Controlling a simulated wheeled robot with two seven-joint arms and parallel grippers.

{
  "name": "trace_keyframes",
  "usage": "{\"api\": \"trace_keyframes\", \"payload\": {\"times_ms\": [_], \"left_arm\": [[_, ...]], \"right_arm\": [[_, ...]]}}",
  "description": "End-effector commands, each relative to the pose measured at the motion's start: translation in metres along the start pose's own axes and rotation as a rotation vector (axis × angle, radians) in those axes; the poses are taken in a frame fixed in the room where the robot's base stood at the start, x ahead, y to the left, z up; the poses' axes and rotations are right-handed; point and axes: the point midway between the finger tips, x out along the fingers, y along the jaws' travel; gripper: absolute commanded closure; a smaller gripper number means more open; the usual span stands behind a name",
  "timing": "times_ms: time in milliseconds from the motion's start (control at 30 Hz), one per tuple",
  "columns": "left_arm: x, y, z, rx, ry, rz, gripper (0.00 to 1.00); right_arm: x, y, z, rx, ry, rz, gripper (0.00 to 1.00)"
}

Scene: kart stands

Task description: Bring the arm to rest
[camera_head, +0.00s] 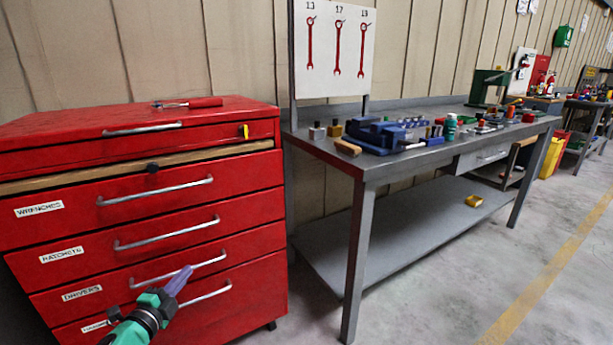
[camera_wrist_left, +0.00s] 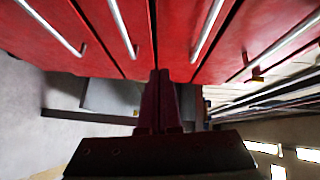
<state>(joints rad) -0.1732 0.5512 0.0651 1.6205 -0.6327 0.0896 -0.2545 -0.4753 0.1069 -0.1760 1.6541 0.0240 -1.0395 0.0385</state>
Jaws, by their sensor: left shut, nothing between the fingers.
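My left gripper (camera_head: 178,281) reaches in from the bottom of the head view, its fingers closed together with nothing between them. It is in front of the lower drawers of the red tool cabinet (camera_head: 265,215), near the handle of the drawer labelled DRIVERS. I cannot tell whether it touches that handle. In the left wrist view the shut fingers (camera_wrist_left: 160,85) point toward the red drawer fronts (camera_wrist_left: 175,35) and their metal handles. My right gripper is in neither view.
A grey workbench (camera_head: 400,165) with a blue vise (camera_head: 375,134) and small items stands right of the cabinet. A screwdriver-like tool (camera_head: 188,103) lies on the cabinet top. A yellow object (camera_head: 474,200) lies on the bench's lower shelf.

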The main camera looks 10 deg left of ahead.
Motion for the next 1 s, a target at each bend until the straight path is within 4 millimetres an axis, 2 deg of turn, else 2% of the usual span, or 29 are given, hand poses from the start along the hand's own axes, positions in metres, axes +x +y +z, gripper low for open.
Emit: {"api": "trace_keyframes", "payload": {"times_ms": [33,67,100,167,200,300,400,500,600,733,767,800,1000], "left_arm": [[-0.006,0.031,0.007,-0.107,-0.069,0.052,1.00],[-0.011,0.054,0.011,-0.184,-0.124,0.093,1.00],[-0.021,0.087,0.017,-0.294,-0.206,0.155,1.00],[-0.042,0.141,0.020,-0.454,-0.332,0.259,1.00],[-0.058,0.175,0.018,-0.552,-0.413,0.331,1.00],[-0.102,0.248,0.002,-0.744,-0.590,0.501,1.00],[-0.145,0.301,-0.022,-0.880,-0.730,0.651,1.00],[-0.184,0.339,-0.048,-0.979,-0.843,0.783,1.00],[-0.221,0.367,-0.076,-1.056,-0.942,0.908,1.00],[-0.267,0.394,-0.116,-1.135,-1.058,1.068,1.00],[-0.270,0.378,-0.112,-1.123,-1.058,1.058,1.00],[-0.275,0.373,-0.110,-1.117,-1.057,1.056,1.00],[-0.311,0.360,-0.102,-1.092,-1.058,1.060,1.00]], "right_arm": [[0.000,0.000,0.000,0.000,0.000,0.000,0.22],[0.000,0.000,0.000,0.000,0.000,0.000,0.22],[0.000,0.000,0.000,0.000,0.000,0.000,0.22],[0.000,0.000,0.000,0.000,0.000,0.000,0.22],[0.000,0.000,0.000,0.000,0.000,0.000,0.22],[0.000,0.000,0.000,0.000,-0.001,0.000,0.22],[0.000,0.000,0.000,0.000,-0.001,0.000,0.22],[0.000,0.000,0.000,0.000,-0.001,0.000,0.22],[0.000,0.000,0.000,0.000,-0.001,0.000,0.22],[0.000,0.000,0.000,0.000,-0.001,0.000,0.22],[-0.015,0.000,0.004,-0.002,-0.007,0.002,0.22],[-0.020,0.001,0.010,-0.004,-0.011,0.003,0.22],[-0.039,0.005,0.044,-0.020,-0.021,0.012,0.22]]}}
